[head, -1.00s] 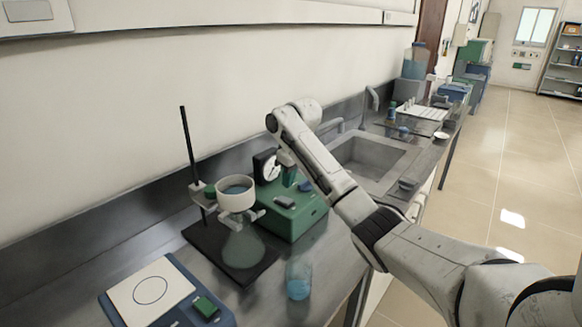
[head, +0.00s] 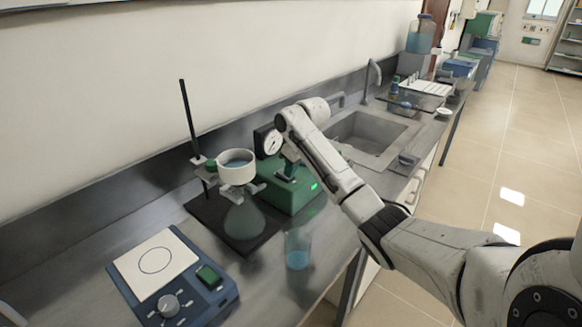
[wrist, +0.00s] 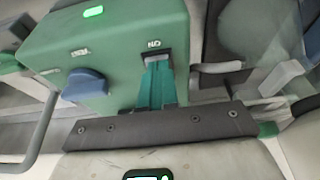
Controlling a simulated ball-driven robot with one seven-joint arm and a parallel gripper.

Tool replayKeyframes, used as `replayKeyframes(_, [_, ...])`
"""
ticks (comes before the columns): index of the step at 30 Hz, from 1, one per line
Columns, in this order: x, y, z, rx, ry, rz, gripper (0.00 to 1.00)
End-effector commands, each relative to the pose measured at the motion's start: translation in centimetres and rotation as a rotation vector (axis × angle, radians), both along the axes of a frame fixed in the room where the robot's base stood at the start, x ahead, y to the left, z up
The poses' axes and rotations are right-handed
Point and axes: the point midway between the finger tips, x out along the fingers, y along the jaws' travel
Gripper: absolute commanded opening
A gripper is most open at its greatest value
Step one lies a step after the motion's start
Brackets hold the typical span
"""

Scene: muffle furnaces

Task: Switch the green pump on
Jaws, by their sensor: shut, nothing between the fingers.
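The green pump (head: 287,190) stands on the bench behind the glass beaker, with a round gauge (head: 270,142) at its back. A bright green light glows on its body; in the wrist view the light (wrist: 93,11) is at the upper left. The wrist view shows the pump's green case (wrist: 120,38) close up, with a blue-grey knob (wrist: 85,86) and an inverted ON label (wrist: 153,45). My gripper (wrist: 156,65) is shut, its teal fingertips at a small switch beside that label and covering part of it. Contact is hard to judge.
A filter flask (head: 243,220) with a white funnel (head: 237,167) stands on a rod stand just left of the pump. A beaker of blue liquid (head: 298,250) stands in front. A blue hotplate (head: 172,280) is at lower left; a sink (head: 370,137) lies beyond.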

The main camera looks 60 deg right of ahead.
Motion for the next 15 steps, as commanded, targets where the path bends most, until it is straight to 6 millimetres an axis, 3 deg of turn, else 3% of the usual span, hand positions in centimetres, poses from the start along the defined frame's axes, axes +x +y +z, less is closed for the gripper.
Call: replayKeyframes(15, [0.87, -0.19, 0.61, -0.001, 0.007, 0.001, 0.0])
